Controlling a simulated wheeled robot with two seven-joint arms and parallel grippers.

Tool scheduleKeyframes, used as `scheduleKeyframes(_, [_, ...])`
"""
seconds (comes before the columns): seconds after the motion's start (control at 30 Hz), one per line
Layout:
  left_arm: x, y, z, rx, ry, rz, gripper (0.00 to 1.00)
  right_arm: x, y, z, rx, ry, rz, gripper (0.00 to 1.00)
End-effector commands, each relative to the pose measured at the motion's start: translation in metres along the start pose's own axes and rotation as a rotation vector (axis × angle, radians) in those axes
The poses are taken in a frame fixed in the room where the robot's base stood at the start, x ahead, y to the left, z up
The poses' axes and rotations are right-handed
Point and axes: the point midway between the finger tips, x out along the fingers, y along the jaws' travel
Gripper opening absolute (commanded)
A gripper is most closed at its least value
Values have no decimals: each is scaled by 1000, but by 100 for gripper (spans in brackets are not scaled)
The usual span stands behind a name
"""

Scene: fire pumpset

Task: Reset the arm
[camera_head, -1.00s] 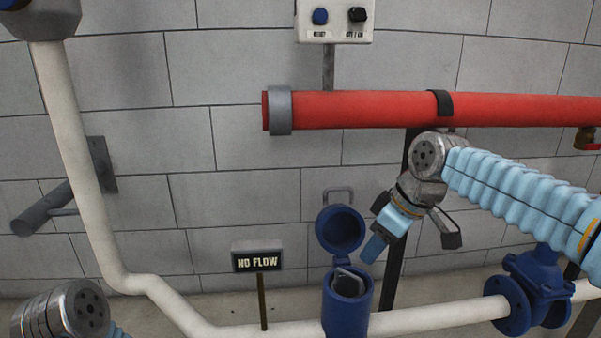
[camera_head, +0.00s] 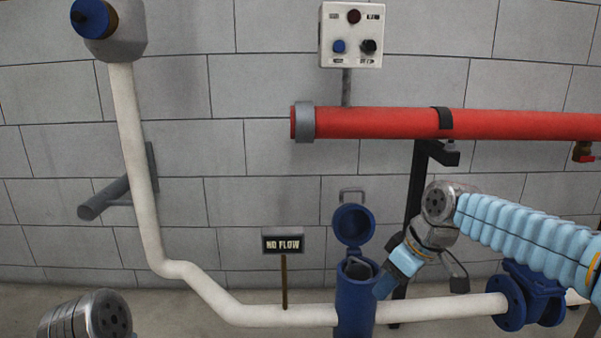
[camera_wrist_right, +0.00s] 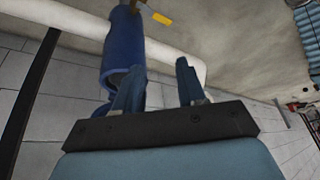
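My right gripper (camera_head: 383,287) is in the head view, just right of the rim of a blue cylindrical housing (camera_head: 354,309) with its round lid (camera_head: 353,225) raised. In the right wrist view, the two fingers of this gripper (camera_wrist_right: 158,80) are apart with nothing held between them. The blue housing (camera_wrist_right: 124,48) lies beyond the left finger there; I cannot tell whether they touch. A jointed part of my left arm (camera_head: 88,317) shows at the lower left of the head view, but its gripper is outside the picture.
A white pipe (camera_head: 265,315) runs low along the wall to a blue flanged valve (camera_head: 530,295). A red pipe (camera_head: 380,123) crosses above. A NO FLOW sign (camera_head: 283,244) stands left of the housing. A control box (camera_head: 352,35) is up high. Open wall lies between sign and red pipe.

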Motion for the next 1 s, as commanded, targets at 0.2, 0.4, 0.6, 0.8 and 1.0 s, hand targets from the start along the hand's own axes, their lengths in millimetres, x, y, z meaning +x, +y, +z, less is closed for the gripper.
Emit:
scheduleKeyframes(0.2, [-13,6,0,1,0,0,61,54,3,2,89,-8,-37,40])
scheduleKeyframes(0.4, [-31,13,1,3,-1,1,61,132,-4,21,237,-22,-83,40])
scheduleKeyframes(0.6, [-62,26,2,6,-1,1,61,233,-50,88,511,-73,-137,40])
scheduleKeyframes(0.8, [-88,37,3,10,-2,2,61,285,-124,185,822,-141,-128,40])
scheduleKeyframes(1.0, [-94,40,3,11,-2,2,61,289,-156,227,945,-166,-100,40])
